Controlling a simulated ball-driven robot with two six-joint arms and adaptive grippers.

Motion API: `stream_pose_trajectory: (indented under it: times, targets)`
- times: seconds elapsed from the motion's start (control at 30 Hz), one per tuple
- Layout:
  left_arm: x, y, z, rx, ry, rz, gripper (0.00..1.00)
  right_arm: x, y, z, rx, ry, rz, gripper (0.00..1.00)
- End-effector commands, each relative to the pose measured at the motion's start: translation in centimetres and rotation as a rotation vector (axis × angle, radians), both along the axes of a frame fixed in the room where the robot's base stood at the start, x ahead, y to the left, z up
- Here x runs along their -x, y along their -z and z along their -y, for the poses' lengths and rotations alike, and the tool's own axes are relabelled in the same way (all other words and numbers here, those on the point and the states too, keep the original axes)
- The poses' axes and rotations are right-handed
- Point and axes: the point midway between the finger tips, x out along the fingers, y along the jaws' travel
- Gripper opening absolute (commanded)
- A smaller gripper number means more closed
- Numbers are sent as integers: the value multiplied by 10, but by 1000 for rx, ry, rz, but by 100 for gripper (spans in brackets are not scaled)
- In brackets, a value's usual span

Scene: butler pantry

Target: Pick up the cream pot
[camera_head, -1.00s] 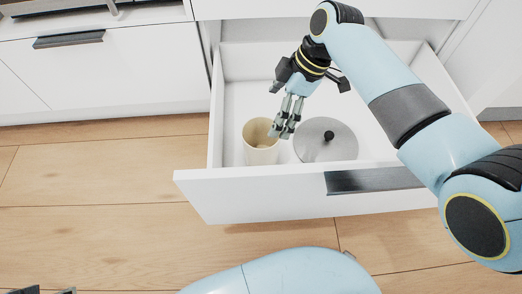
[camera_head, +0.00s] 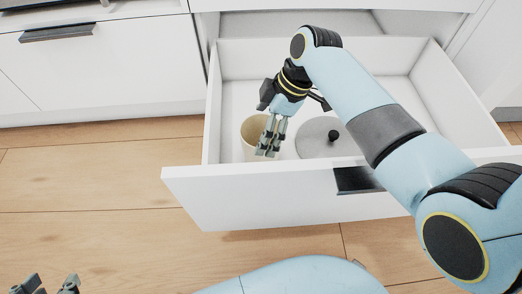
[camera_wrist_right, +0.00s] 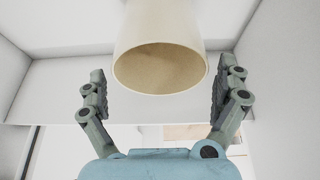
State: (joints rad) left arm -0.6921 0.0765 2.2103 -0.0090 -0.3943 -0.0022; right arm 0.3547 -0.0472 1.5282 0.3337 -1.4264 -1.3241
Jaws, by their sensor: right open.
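The cream pot (camera_head: 250,134) stands upright in the open white drawer, near its front left corner, with its open top facing up. It also shows in the right wrist view (camera_wrist_right: 160,30), with its rim and tan inside between the two fingers. My right gripper (camera_head: 267,152) is open, pointing down at the pot's right side, and partly covers it in the head view. In the wrist view a gap shows between each finger and the pot. My left gripper (camera_head: 45,284) shows only at the bottom left edge, away from the drawer, its fingertips apart.
A round grey lid with a black knob (camera_head: 318,139) lies right of the pot in the drawer. The drawer's front panel (camera_head: 240,195) stands close in front of the pot. The drawer's back and right side are clear.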

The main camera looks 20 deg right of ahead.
Motion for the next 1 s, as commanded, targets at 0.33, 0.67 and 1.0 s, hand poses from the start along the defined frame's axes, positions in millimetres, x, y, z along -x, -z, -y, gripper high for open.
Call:
stream_pose_trajectory:
  times: [0.33,0.67,1.0]
  targets:
    - [7,10,2,4,11,130,40,-1,16,-6,2,0,-1,100]
    - [6,9,2,4,11,133,40,-1,15,-6,1,0,0,84]
    - [6,9,2,3,11,132,40,-1,16,-6,1,0,-1,40]
